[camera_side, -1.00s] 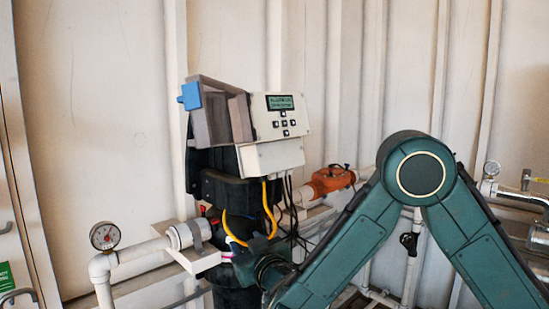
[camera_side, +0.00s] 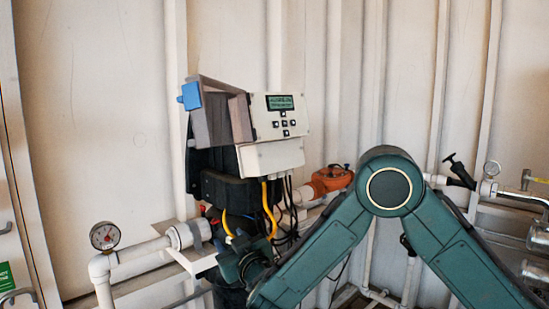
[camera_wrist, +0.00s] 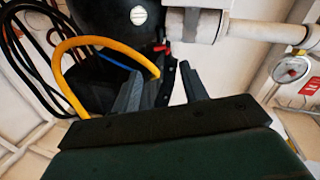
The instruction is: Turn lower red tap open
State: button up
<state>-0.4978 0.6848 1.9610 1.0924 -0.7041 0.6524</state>
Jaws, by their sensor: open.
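A small red tap (camera_wrist: 161,47) shows in the wrist view, next to the pale pipe fitting and the black reactor body. My gripper (camera_wrist: 160,78) is open, its two dark fingers spread and pointing toward the tap. The tap lies just beyond the fingertips, and nothing is visibly held. In the side view small red parts (camera_side: 213,221) show beside the white pipe, left of the yellow cables. I cannot tell which of them is the lower tap. The gripper fingers are hidden there behind my green wrist, below the black housing.
Yellow cables (camera_wrist: 66,80) and black hoses (camera_wrist: 28,65) run close to my gripper's left in the wrist view. A gauge (camera_wrist: 292,69) and pale pipe (camera_wrist: 262,32) lie at right. In the side view, a control box (camera_side: 280,117) stands above and an orange actuator (camera_side: 328,180) sits to the right.

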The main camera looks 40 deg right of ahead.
aim_at(215, 222)
jog(key=shift+x, duration=4.65)
grip_shut()
